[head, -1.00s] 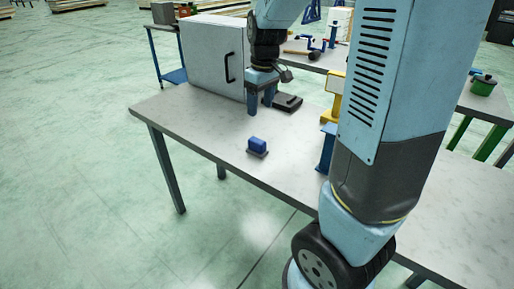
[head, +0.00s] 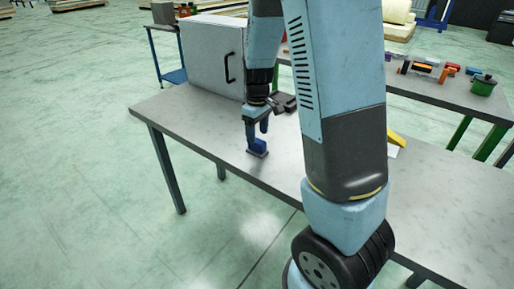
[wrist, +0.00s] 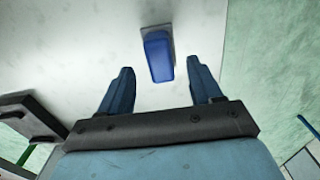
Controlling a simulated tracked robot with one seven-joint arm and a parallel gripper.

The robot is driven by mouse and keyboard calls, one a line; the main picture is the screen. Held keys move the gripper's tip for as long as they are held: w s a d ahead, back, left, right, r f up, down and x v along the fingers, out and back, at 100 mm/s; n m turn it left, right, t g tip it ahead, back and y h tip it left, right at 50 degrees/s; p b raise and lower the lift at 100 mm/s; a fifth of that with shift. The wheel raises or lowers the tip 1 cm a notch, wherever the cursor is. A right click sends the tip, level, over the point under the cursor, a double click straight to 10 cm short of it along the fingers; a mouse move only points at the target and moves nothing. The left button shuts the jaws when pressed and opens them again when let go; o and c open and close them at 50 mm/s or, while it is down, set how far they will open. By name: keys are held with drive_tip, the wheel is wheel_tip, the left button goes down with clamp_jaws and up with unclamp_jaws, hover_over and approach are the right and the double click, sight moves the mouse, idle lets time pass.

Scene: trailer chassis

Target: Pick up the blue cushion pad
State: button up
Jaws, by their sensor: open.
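The blue cushion pad (head: 258,146) is a small blue block on a thin dark base, resting on the grey table (head: 190,115) near its front edge. In the wrist view the blue pad (wrist: 158,56) lies ahead of the fingertips, roughly centred between them. My gripper (head: 257,133) points down just above and beside the pad in the head view, and one finger partly covers it. In the wrist view my gripper (wrist: 159,78) has its two blue fingers spread apart with nothing between them. I cannot tell whether a finger touches the pad.
A grey cabinet (head: 212,60) with a black handle stands on the table behind my gripper. The table's front left is clear.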

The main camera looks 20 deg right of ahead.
sight(257, 140)
drive_tip(key=shift+f, duration=2.65)
drive_tip(key=c, duration=1.1)
